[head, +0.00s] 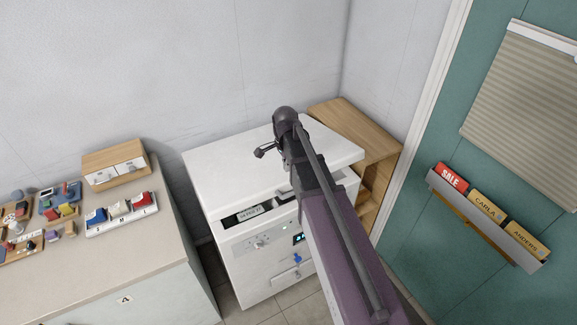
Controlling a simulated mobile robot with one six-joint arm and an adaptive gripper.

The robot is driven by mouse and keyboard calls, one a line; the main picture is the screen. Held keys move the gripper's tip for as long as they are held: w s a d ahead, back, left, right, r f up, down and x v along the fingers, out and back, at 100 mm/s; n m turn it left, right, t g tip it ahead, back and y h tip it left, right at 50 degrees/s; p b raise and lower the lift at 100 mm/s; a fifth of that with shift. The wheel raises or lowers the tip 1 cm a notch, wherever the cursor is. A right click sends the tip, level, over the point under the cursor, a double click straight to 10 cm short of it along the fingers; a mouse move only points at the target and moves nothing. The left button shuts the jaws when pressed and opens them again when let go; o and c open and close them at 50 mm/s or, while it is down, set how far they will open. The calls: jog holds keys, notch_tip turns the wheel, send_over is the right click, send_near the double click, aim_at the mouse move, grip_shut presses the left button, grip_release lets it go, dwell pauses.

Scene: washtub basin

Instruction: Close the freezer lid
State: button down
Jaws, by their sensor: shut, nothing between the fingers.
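The freezer (250,262) is a white cabinet standing against the wall in the middle of the head view. Its white lid (225,172) lies low and nearly flat over the body. A dark strip with a label shows under the lid's front edge; I cannot tell how much gap there is. My gripper (261,152) is at the end of my arm, over the lid in the picture. It is shut and empty. I cannot tell whether it touches the lid. My arm hides the lid's middle and part of the freezer's front right.
A counter (150,262) with trays, small coloured items and a wooden drawer box (115,165) stands at the left. A wooden shelf unit (362,130) is close to the freezer's right. A teal door (440,225) with a card rack (487,218) is at the far right.

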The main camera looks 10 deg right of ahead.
jog(key=b, duration=1.1)
send_near(287, 189)
jog(key=shift+s+a+f, duration=0.15)
jog(key=shift+s+f, duration=0.95)
jog(key=shift+f, duration=0.2)
jog(key=shift+s+a+f, duration=0.1)
jog(key=shift+s+f, duration=0.95)
jog(key=shift+f, duration=0.25)
